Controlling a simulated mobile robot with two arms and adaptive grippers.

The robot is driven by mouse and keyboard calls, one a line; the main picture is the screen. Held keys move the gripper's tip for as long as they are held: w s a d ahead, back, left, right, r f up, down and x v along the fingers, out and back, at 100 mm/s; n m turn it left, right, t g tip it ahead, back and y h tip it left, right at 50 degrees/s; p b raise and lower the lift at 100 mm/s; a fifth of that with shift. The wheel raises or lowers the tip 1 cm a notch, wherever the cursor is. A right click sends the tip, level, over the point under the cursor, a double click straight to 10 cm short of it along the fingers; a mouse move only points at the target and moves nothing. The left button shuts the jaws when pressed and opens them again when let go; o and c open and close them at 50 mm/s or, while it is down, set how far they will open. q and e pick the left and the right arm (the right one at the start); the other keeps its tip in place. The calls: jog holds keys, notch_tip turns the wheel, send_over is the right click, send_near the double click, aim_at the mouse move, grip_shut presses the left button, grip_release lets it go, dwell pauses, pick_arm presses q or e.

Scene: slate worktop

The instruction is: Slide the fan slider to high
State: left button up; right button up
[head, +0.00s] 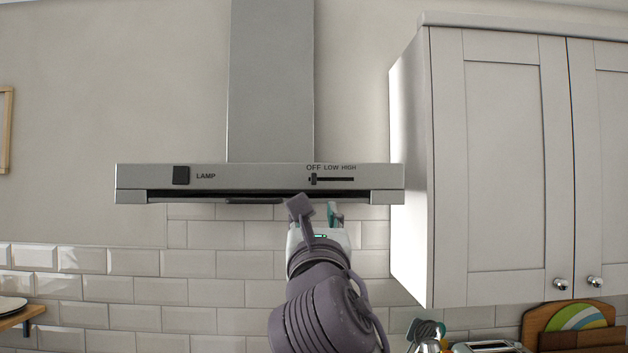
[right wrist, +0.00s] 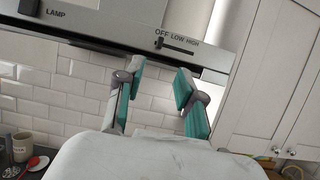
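The fan slider (head: 313,179) is a small black knob on a dark horizontal slot in the grey range hood's (head: 250,178) front panel. It stands at the left end of the slot, under the word OFF, with LOW and HIGH to its right. The slider also shows in the right wrist view (right wrist: 160,43). My right gripper (head: 318,210) is just below the hood front, apart from the slider. In the right wrist view its two teal-padded fingers (right wrist: 154,88) are spread apart with nothing between them. My left gripper is not in view.
A black lamp switch (head: 181,175) sits at the left of the hood panel. A white wall cabinet (head: 500,160) stands close to the hood's right end. White tiles (head: 215,292) cover the wall below. A toaster (head: 490,346) and boards (head: 570,318) are at the lower right.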

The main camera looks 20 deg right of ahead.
aim_at(314, 177)
jog(key=p+x, duration=0.3)
jog(key=x, duration=0.3)
jog(key=p+x, duration=0.3)
jog(key=x, duration=0.3)
jog(key=shift+w+d+r+p, duration=0.1)
jog(key=shift+w+r+p, duration=0.1)
jog(key=shift+r+p, duration=0.2)
jog(key=shift+w+d, duration=0.15)
jog(key=shift+w, duration=0.45)
grip_shut()
